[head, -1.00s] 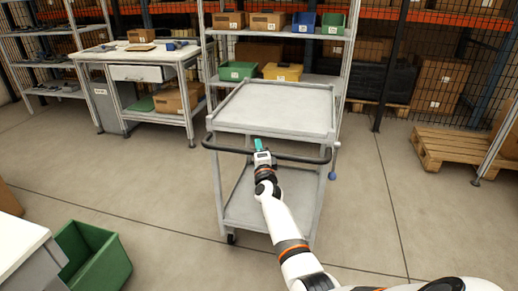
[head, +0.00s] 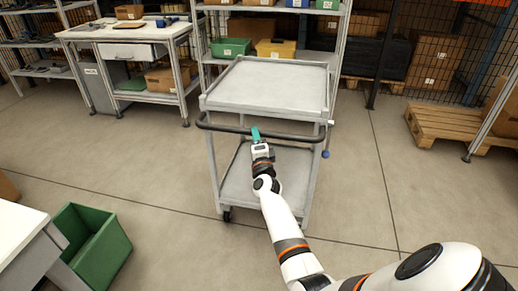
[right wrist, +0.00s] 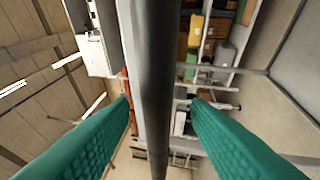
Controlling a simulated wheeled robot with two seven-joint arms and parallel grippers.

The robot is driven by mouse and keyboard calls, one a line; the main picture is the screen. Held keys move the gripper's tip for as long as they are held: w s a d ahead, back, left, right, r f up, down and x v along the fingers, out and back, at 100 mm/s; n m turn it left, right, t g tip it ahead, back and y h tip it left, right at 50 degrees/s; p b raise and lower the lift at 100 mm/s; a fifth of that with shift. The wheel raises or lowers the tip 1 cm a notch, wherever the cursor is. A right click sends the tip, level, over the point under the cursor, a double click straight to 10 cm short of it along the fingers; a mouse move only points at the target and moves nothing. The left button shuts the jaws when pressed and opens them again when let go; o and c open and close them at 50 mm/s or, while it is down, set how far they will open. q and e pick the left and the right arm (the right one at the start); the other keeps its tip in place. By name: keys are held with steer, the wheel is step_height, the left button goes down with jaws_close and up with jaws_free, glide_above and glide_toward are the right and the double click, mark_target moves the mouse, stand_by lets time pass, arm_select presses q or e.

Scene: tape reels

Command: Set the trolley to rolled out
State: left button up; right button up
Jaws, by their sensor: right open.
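The grey trolley (head: 268,84) stands in front of the shelving, with a flat top tray, a lower shelf (head: 265,190) and a black push handle (head: 225,128) across its near side. My right gripper (head: 255,134) is at the middle of this handle, with teal fingers. In the right wrist view the black handle bar (right wrist: 151,80) runs lengthwise between the two spread fingers (right wrist: 160,115), with a gap on each side. The gripper is open and not closed on the bar. My left gripper is out of view.
A shelving rack with a green bin (head: 231,47) and a yellow bin (head: 276,48) stands close behind the trolley. A workbench (head: 125,32) is at back left, a pallet (head: 455,125) at right. A green crate (head: 98,250) stands at front left. Floor around the trolley's near side is clear.

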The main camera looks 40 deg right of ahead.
arm_select(q)
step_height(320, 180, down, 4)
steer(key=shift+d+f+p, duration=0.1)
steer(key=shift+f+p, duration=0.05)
steer(key=shift+p, duration=0.25)
arm_select(e)
steer(key=v, duration=0.6)
steer(key=shift+s, duration=0.3)
